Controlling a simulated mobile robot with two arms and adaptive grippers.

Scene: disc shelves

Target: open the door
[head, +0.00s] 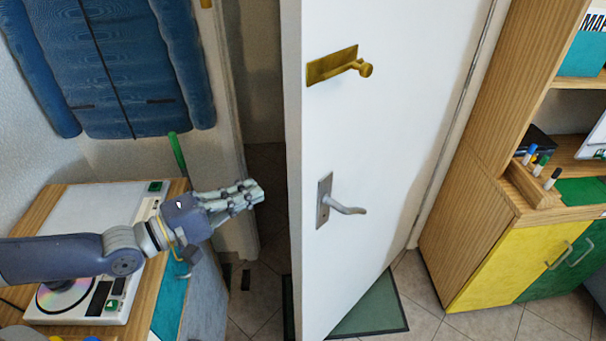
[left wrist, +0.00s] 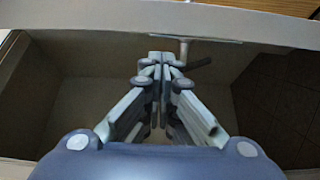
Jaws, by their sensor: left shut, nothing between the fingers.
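The white door (head: 385,130) stands ajar in the middle of the head view, with a dark gap to the left of its edge. It carries a silver lever handle (head: 345,208) low down and a brass fitting with a knob (head: 340,67) above. My left gripper (head: 260,190) is shut and empty at the gap, left of the door's edge and apart from the silver handle. In the left wrist view its closed fingers (left wrist: 160,62) point toward a pale edge, with a grey lever-shaped part (left wrist: 195,65) just beyond the fingertips. My right gripper is out of view.
A wooden table (head: 175,300) with a disc player (head: 95,255) stands at the left, under a blue hanging (head: 130,65). A wooden shelf with a yellow cabinet door (head: 510,265) stands at the right. A green mat (head: 372,308) lies by the door's foot.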

